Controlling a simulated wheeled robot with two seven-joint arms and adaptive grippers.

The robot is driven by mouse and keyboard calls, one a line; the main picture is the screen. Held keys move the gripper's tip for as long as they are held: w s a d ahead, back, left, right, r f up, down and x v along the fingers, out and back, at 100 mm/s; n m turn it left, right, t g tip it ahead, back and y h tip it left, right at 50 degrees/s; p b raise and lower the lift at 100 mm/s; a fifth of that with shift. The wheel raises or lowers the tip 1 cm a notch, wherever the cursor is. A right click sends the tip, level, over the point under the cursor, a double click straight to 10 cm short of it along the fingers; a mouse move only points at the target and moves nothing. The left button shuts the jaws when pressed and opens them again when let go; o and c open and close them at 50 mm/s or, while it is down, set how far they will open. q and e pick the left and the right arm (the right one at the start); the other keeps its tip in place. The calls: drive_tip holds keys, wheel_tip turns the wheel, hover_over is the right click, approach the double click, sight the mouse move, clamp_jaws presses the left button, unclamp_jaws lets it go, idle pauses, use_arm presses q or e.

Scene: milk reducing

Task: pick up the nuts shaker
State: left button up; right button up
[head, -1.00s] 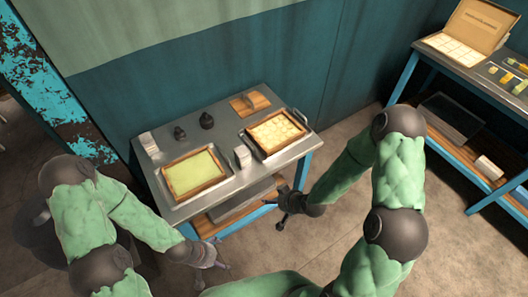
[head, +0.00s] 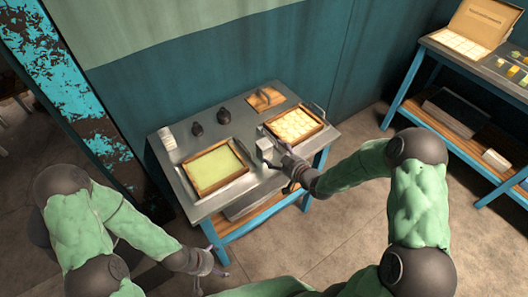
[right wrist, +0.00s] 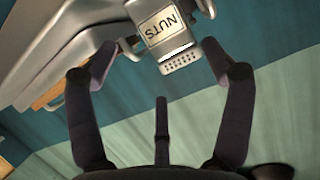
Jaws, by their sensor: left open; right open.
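The nuts shaker (right wrist: 166,30) is a pale box-shaped container with a NUTS label and a perforated top. In the head view the nuts shaker (head: 264,147) stands on the metal table, partly hidden by my right gripper (head: 280,160). In the right wrist view my right gripper (right wrist: 158,50) is open, with the shaker's perforated end between and just beyond its spread fingertips. No finger visibly touches it. My left gripper (head: 218,271) is open and empty, low in front of the table.
A framed tray with a yellow-green sheet (head: 245,176) lies left of the shaker. A tray of pale rounds (head: 322,127) is behind it to the right. A white container (head: 167,139), two dark vessels (head: 197,130) and a wooden board (head: 265,98) stand further back.

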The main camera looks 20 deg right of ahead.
sight(270, 151)
drive_tip(key=b+x, duration=0.1)
drive_tip(key=x, duration=0.4)
drive_tip(key=shift+a+f+b, duration=0.2)
drive_tip(key=shift+b, duration=0.1)
drive_tip(key=shift+w+a, duration=0.1)
drive_tip(key=shift+w, duration=0.3)
drive_tip(key=c, duration=1)
